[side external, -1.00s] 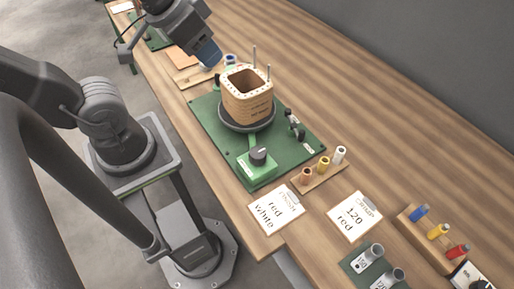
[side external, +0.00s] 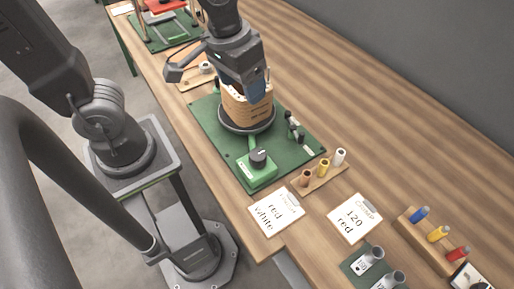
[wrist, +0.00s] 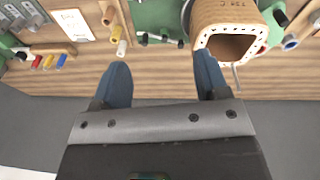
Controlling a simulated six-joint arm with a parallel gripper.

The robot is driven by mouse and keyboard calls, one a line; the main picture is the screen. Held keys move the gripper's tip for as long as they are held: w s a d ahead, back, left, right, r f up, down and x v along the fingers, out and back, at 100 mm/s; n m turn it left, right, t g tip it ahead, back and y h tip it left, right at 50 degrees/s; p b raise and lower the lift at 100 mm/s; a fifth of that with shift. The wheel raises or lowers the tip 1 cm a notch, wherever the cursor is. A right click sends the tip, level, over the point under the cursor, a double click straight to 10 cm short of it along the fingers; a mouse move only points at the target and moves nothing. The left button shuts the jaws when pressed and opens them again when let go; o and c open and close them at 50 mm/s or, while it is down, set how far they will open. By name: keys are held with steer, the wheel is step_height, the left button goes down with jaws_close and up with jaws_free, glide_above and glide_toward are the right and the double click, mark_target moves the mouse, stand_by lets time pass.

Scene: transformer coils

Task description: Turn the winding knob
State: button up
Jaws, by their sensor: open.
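The winding knob (side external: 258,156) is a dark round cap on a small green box (side external: 257,171) at the near corner of the green board (side external: 296,152). I cannot make it out in the wrist view. Behind it, a wooden coil former (side external: 245,111) stands on a dark round base; its holed rim shows in the wrist view (wrist: 228,14). My gripper (side external: 256,92) is over the former, apart from the knob, and hides the former's top. In the wrist view its blue fingers (wrist: 162,66) are apart with nothing between them. The right finger overlaps the former's edge; contact cannot be told.
A wooden strip with copper, yellow and white spools (side external: 323,164) lies right of the board. Two cards, "red white" (side external: 276,212) and "120 red" (side external: 354,217), lie in front. A rack with blue, yellow and red pieces (side external: 438,232) stands at right.

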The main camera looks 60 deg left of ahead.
steer(key=n+g, duration=0.1)
steer(key=g, duration=0.1)
glide_above(258, 154)
step_height(258, 154, down, 4)
step_height(258, 154, down, 14)
steer(key=shift+r, duration=0.1)
steer(key=c, duration=0.9)
